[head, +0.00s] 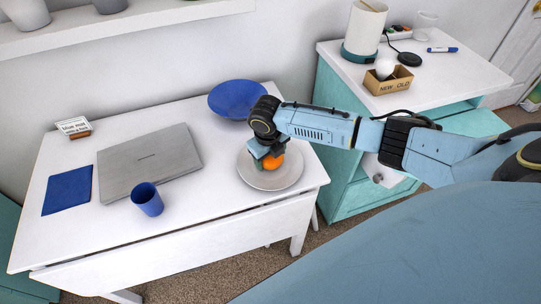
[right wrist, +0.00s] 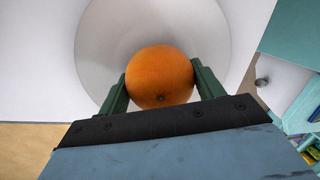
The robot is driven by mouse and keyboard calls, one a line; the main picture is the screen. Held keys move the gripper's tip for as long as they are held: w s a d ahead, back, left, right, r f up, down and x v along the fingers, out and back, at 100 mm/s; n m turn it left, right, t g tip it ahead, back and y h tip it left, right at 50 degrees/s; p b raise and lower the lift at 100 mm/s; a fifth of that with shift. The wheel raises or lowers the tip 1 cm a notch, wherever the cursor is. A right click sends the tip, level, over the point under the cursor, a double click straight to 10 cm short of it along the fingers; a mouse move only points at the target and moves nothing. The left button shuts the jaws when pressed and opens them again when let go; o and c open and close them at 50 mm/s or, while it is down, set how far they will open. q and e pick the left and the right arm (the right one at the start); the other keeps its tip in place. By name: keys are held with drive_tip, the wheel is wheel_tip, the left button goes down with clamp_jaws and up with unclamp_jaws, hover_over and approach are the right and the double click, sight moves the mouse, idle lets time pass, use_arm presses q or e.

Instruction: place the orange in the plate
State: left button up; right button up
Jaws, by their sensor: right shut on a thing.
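The orange (head: 271,162) is between the fingers of my right gripper (head: 264,153), which is shut on it. In the right wrist view the orange (right wrist: 160,75) sits between the two green fingers of the gripper (right wrist: 160,84). The grey-white plate (head: 283,181) lies on the white table under the gripper. It also shows in the right wrist view (right wrist: 102,40), behind the orange. The orange is over the plate's area; I cannot tell whether it touches the plate. My left gripper is not in view.
A blue bowl (head: 236,98) stands behind the plate. A grey laptop (head: 148,162), a blue cup (head: 147,198), a blue cloth or folder (head: 68,190) and a small sign (head: 74,127) are on the left. A teal cabinet (head: 341,181) stands right of the table (head: 205,222).

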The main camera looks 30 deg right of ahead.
drive_tip(key=o, duration=1.1)
drive_tip(key=shift+f, duration=0.1)
drive_tip(key=r, duration=0.4)
drive_tip(key=a+r+p, duration=0.1)
drive_tip(key=r, duration=0.3)
drive_tip(key=s+r+p, duration=0.1)
drive_tip(key=r, duration=0.3)
drive_tip(key=shift+s+a, duration=0.1)
drive_tip(key=shift+a, duration=0.2)
